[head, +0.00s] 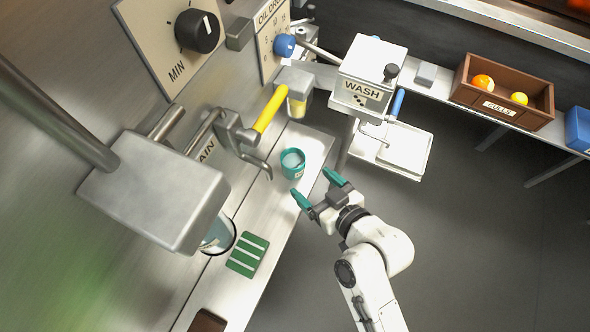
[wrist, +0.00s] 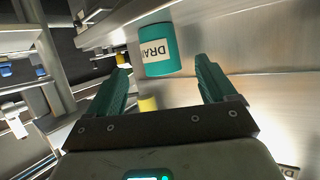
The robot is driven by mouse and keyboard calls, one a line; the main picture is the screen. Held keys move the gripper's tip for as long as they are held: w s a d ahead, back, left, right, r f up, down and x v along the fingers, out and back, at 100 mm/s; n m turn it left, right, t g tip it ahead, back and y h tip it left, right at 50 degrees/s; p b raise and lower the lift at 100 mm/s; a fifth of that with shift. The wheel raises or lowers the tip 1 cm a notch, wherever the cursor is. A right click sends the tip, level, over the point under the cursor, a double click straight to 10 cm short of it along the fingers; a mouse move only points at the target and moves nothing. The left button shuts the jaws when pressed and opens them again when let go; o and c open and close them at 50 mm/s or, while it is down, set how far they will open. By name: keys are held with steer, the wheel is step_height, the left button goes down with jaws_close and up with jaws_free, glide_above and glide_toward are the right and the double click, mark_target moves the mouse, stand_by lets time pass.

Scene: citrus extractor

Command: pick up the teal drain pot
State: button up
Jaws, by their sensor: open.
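The teal drain pot (head: 292,163) stands upright on the steel ledge, below a bent spout. It has a pale inside and a label on its front. In the wrist view the pot (wrist: 167,50) shows ahead, between the lines of the two fingers and beyond their tips, with "DRA" readable on its label. My gripper (head: 318,188) is open and empty, with teal fingers. It is beside the pot, to its lower right in the head view, and apart from it. In the wrist view the open fingers (wrist: 162,72) frame the pot.
A green striped mat (head: 248,255) lies on the ledge (head: 262,208) nearer me. A yellow-handled lever (head: 270,108) and spout hang over the pot's left side. A white wash unit (head: 368,75) with a tray stands behind. A brown culls crate (head: 502,92) holds fruit. The floor at right is open.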

mark_target(287, 159)
steer(key=b+x, duration=0.2)
steer(key=x, duration=0.8)
steer(key=shift+w+a+f+b, duration=0.1)
steer(key=shift+w+a+b, duration=0.1)
steer(key=shift+w+b, duration=0.15)
steer(key=c, duration=1.1)
steer(key=r+p, duration=0.1)
steer(key=r, duration=0.1)
steer(key=r+p, duration=0.1)
steer(key=r, duration=0.2)
steer(key=d+r+p, duration=0.1)
steer(key=r, duration=0.1)
steer(key=shift+s+r, duration=0.15)
steer(key=shift+r, duration=0.15)
steer(key=s+d, duration=0.2)
steer(key=d, duration=0.4)
steer(key=s+d, duration=0.2)
steer(key=d, duration=0.4)
steer(key=s+d+p, duration=0.1)
steer(key=s+d, duration=0.1)
steer(key=d, duration=0.4)
steer(key=shift+s+f, duration=0.25)
steer(key=shift+s, duration=0.05)
